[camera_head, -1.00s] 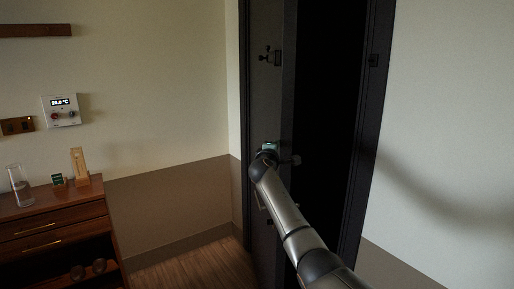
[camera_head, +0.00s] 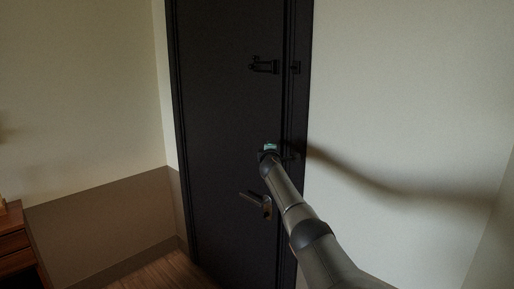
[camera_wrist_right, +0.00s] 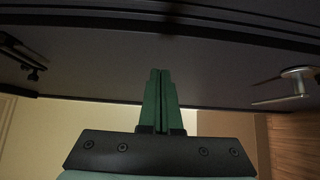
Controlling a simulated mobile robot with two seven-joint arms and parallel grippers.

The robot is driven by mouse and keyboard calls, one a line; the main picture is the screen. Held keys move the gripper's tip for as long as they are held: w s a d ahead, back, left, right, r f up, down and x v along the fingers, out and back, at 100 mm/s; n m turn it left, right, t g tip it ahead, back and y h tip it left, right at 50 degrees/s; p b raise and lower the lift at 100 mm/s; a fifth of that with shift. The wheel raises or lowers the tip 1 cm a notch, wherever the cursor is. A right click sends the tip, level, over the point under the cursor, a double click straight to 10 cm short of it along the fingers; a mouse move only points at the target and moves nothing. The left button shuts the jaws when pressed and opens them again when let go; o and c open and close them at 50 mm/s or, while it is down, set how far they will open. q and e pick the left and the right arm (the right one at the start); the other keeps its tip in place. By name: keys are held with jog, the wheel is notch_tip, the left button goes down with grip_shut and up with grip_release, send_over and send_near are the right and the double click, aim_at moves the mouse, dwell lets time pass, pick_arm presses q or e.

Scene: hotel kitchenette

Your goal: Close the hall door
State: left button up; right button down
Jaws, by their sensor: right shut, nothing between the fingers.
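The hall door (camera_head: 225,120) is a dark panel that now fills its dark frame, with no open gap visible at the latch side in the head view. The door also shows in the right wrist view (camera_wrist_right: 100,75), with the handle (camera_wrist_right: 296,80) at the right edge. My right gripper (camera_wrist_right: 160,72) is shut and empty, its green fingers pointing at the door face; I cannot tell whether they touch it. In the head view the arm hides part of the door's latch edge. My left gripper is out of view.
A door guard latch (camera_head: 265,66) sits high on the door, beside its catch (camera_head: 295,67) on the frame. A wooden cabinet (camera_head: 14,245) stands at the left edge. Pale walls flank the door, and wood floor (camera_head: 165,272) shows at the lower left.

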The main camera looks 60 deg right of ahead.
jog(key=shift+s+d, duration=0.3)
jog(key=shift+d, duration=0.45)
jog(key=shift+a, duration=0.15)
